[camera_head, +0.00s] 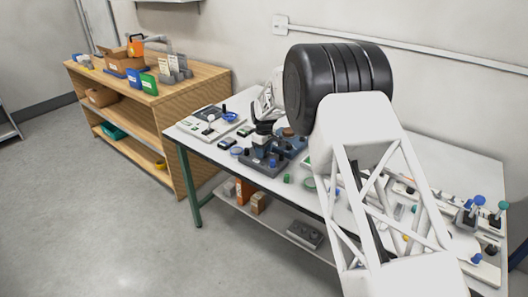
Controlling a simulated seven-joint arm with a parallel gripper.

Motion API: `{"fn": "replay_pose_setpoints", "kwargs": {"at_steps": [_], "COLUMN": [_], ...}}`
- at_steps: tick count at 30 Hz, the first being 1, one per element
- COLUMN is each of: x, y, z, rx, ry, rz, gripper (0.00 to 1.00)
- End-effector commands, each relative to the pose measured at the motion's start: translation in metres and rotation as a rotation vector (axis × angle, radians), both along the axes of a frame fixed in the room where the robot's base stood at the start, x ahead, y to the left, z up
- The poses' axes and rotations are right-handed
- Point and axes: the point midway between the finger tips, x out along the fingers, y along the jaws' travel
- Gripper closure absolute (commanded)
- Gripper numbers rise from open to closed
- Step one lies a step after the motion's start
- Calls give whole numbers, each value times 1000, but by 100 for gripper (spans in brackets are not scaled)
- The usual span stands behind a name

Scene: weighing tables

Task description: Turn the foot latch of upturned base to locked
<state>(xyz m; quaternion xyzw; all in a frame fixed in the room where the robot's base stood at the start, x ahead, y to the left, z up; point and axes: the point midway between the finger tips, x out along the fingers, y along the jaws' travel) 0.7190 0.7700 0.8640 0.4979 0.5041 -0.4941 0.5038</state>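A dark grey block-like base (262,163) sits near the front edge of the white table, left of centre; it may be the upturned base, but its foot latch is too small to make out. My gripper (262,140) is a dark shape at the end of my white arm, directly above or at this base. I cannot tell whether it touches the base, or whether its fingers are open or shut. A second blue-grey device (292,146) stands just right of and behind the base. My own arm hides much of the table's middle.
The white table (300,205) carries scales (208,120) at left, a small green weight (287,178) in front, and several blue- and green-knobbed devices (478,202) at right. A wooden shelf (190,110) with boxes stands left. The floor in front is clear.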

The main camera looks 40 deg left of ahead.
Motion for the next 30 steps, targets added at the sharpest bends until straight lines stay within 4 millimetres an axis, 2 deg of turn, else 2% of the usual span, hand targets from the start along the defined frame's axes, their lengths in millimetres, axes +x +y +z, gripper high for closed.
{"fn": "replay_pose_setpoints", "kwargs": {"at_steps": [1,2,14,20,30], "x": [0,0,0,0,-1], "y": [0,-1,-1,-1,-1], "z": [-1,-2,1,16,58], "rx": [-1,-2,-3,-2,-2], "ry": [1,1,2,2,2], "rz": [0,0,-1,-1,-1], "gripper": [48,43,43,43,43]}}
